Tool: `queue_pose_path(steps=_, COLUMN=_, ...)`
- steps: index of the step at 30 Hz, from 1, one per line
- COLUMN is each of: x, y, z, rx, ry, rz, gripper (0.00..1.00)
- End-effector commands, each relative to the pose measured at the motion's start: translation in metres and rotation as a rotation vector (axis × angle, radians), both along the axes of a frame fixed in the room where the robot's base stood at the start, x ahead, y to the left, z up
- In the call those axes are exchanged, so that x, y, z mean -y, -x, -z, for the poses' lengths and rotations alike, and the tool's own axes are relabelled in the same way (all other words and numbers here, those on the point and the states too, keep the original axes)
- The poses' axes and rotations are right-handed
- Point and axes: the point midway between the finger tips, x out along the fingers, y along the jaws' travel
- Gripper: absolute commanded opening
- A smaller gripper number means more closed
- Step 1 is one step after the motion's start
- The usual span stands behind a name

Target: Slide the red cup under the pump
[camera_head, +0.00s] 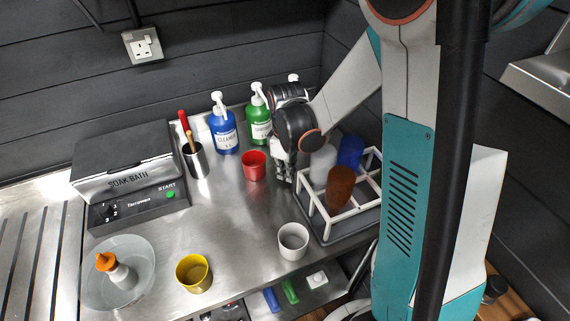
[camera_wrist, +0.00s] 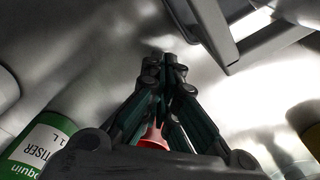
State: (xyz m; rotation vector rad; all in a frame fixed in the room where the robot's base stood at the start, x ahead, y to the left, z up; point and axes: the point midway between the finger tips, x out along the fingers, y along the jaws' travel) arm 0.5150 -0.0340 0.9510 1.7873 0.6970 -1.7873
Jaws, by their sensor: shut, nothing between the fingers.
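The red cup (camera_head: 254,168) stands upright on the steel counter, in front of the green pump bottle (camera_head: 259,128) and the blue pump bottle (camera_head: 224,135). Both bottles have white pump heads. Another white pump head (camera_head: 293,77) shows behind my arm, its bottle hidden. My gripper (camera_head: 284,180) points down just right of the red cup, shut and empty. In the wrist view the shut fingertips (camera_wrist: 171,58) are over bare counter, and part of the red cup (camera_wrist: 153,138) shows behind the finger links. Whether they touch the cup, I cannot tell.
A white rack (camera_head: 321,212) with several cups stands close to the right of my gripper. A white cup (camera_head: 293,240) and a yellow cup (camera_head: 194,273) stand nearer the front. A utensil pot (camera_head: 196,162) and the soak bath (camera_head: 130,178) are left. The middle counter is clear.

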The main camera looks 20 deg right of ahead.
Motion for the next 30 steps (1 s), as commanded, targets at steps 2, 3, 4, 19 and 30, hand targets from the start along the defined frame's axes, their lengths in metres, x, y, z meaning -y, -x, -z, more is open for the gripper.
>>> queue_pose_path(steps=2, x=0.0, y=0.0, z=0.018, rx=0.0, ry=0.0, rz=0.0, gripper=0.0)
queue_pose_path(steps=3, x=-0.006, y=-0.006, z=0.016, rx=0.001, ry=-0.001, rz=-0.003, gripper=0.0)
queue_pose_path(steps=4, x=-0.009, y=-0.01, z=0.015, rx=0.0, ry=0.0, rz=-0.004, gripper=0.0)
queue_pose_path(steps=19, x=-0.027, y=-0.03, z=0.012, rx=0.0, ry=0.0, rz=0.0, gripper=0.0)
queue_pose_path(steps=30, x=-0.042, y=-0.046, z=0.013, rx=0.0, ry=0.0, rz=-0.004, gripper=0.0)
